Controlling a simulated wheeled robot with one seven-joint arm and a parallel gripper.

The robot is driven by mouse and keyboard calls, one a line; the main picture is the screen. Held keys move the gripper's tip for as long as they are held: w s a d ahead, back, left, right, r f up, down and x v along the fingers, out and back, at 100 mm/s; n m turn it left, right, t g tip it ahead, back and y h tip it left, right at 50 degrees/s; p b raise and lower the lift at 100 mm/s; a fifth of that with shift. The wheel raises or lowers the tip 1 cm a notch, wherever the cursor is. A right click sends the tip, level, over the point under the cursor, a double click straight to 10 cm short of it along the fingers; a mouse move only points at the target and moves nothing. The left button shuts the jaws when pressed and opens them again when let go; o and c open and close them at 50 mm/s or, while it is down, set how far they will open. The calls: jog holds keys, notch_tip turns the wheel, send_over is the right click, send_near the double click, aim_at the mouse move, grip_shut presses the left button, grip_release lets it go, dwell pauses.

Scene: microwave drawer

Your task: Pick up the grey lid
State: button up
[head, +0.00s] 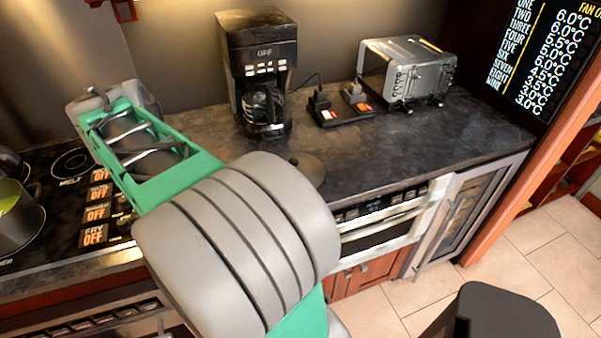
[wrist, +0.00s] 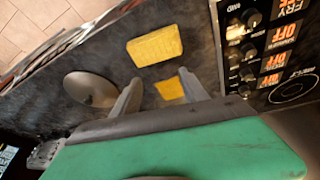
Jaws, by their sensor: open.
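The grey lid (wrist: 90,89) is a round disc with a small knob, lying on the dark counter, left of my fingers in the wrist view. In the head view the lid (head: 309,166) lies in front of the coffee maker, partly hidden behind my arm. My gripper (wrist: 160,91) is open, its two grey fingers apart above the counter. The lid is outside the fingers, beside the left one. My fingertips are not clear in the head view.
Two yellow blocks (wrist: 155,45) lie near my fingers, the smaller one (wrist: 170,90) seen between them. A coffee maker (head: 259,70) and toaster (head: 407,70) stand at the back. A stove (head: 70,205) with a pot (head: 20,220) is at left.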

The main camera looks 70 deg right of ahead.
jog(key=s+d+m+g, duration=0.25)
jog(key=d+m, duration=0.35)
jog(key=d, duration=0.5)
jog(key=m+g+b, duration=0.2)
jog(key=m+b, duration=0.1)
jog(key=m, duration=0.6)
send_near(309, 165)
jog(key=f, duration=0.1)
jog(key=w+f, duration=0.1)
jog(key=f, duration=0.1)
jog(key=shift+w+a+f, duration=0.15)
jog(key=shift+a+f, duration=0.25)
jog(key=shift+d+f, duration=0.2)
jog(key=shift+f, duration=0.2)
jog(key=shift+c, duration=0.2)
grip_shut()
